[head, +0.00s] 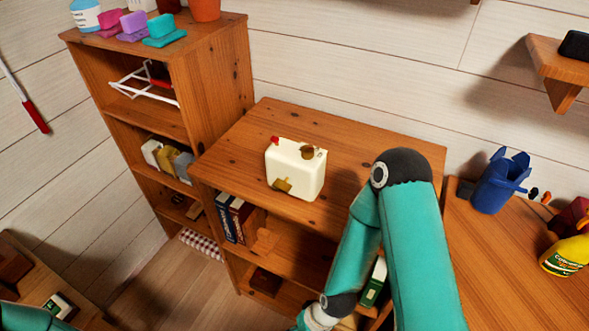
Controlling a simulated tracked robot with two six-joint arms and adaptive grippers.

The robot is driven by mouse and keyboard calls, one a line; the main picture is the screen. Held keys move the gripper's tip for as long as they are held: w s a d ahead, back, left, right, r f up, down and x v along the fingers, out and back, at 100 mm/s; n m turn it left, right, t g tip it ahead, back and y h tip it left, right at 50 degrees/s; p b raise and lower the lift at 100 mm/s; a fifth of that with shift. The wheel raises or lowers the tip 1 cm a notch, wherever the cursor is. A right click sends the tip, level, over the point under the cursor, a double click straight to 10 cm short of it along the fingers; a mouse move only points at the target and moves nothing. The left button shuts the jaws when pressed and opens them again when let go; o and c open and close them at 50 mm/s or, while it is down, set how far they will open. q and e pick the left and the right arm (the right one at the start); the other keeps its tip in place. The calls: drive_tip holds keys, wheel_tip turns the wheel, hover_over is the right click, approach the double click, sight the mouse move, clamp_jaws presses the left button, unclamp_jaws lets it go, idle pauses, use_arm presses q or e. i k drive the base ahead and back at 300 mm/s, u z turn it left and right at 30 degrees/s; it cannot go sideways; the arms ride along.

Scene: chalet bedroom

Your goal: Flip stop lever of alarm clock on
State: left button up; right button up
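A cream, box-shaped object with rounded edges, which looks like the alarm clock (293,172), stands on top of the low wooden shelf unit (232,165). It has a small red part (275,140) at its top left corner, a brown knob-like part (307,153) on top and a gold-brown part (282,186) low on the front. I cannot tell which of these is the stop lever or how it is set. My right arm rises in front of the unit, right of the clock, and bends down to the bottom edge. Neither gripper shows.
A taller shelf (180,70) stands at the left with colored items on top. A desk (500,250) at the right holds a blue cup (500,182) and a yellow bottle (567,255). A wall shelf (555,65) hangs upper right. The unit's top around the clock is clear.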

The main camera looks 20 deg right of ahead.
sight(274, 139)
drive_tip(key=u, duration=0.05)
drive_tip(key=k, duration=1.35)
drive_tip(key=u, duration=0.3)
drive_tip(key=i, duration=0.55)
drive_tip(key=u, duration=0.5)
drive_tip(key=i, duration=1.15)
drive_tip(key=z, duration=0.85)
